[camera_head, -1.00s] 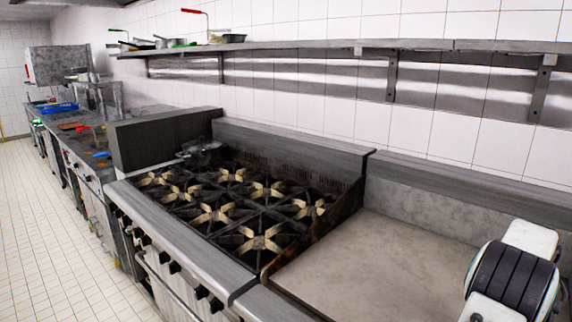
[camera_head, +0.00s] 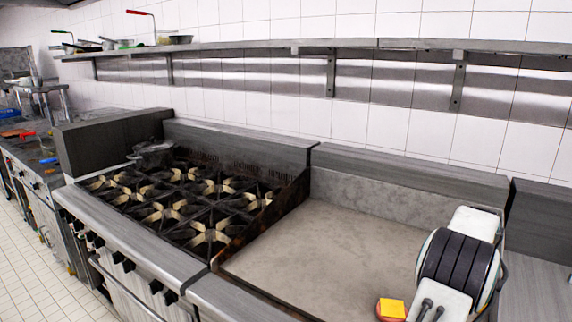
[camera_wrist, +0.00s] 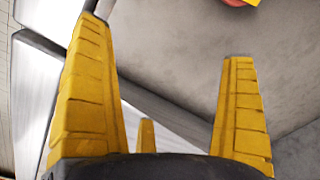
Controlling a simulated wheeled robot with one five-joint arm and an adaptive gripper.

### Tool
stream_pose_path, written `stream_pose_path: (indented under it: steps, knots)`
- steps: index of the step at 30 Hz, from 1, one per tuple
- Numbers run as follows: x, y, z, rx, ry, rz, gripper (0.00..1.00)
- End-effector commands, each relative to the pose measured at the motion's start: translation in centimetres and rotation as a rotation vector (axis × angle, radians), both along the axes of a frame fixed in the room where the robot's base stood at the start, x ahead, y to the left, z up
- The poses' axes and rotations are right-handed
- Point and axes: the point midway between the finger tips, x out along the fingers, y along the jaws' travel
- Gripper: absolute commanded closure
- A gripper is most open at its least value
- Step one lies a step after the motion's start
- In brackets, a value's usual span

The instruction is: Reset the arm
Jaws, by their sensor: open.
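My gripper (camera_wrist: 165,50) shows in the wrist view as yellow ridged fingers spread wide apart with nothing between them. It is above the front edge of the flat griddle plate (camera_head: 335,245). The griddle surface also shows behind the fingers in the wrist view (camera_wrist: 180,45). My white and black arm (camera_head: 458,262) stands at the right of the head view, and its fingers are not visible there. A yellow square piece on a reddish round thing (camera_head: 392,309) lies at the griddle's near side, left of my arm. Part of it shows at the top of the wrist view (camera_wrist: 238,2).
A burner range (camera_head: 185,200) with a dark pot (camera_head: 152,152) at its back corner stands left of the griddle. A wall shelf (camera_head: 300,46) holds pans (camera_head: 175,39). A counter with small coloured items (camera_head: 35,148) is at far left. Tiled floor lies in front.

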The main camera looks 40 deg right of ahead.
Motion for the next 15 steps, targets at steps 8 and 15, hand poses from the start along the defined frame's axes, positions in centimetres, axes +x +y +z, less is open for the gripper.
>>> stream_pose_path:
  steps: [8, 15]
  knots:
    - [-0.2, 0.9, -2.3, 0.009, 0.006, 0.203, 0.0]
    - [-1.0, 5.4, -5.9, 0.11, 0.009, 0.342, 0.0]
